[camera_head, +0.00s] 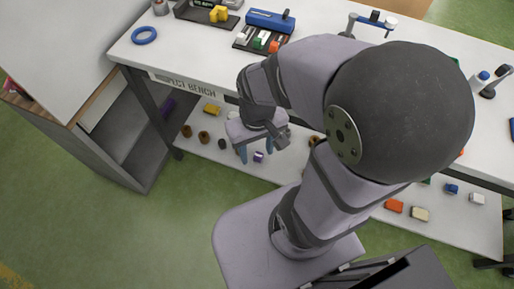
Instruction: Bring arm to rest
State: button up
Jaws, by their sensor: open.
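My gripper (257,153) hangs in front of the bench, pointing down, with its two blue-grey fingers apart and nothing visible between them. A small purple piece (258,157) shows just beyond the fingers, on the lower shelf as far as I can tell. My arm is folded, with its large dark joint in the foreground. It hides the middle of the white bench (190,66) and part of the lower shelf.
On the bench are a blue ring (144,35), a black tray with a yellow piece (219,14), a rack of coloured blocks (261,40) and a blue box (270,20). Several small parts lie on the lower shelf (205,152). A grey cabinet (125,140) stands left. Green floor lies clear front left.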

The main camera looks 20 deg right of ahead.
notch_tip(320, 180, up, 4)
jog(key=p, duration=0.3)
jog(key=shift+f+p, duration=0.15)
jog(key=shift+p, duration=0.2)
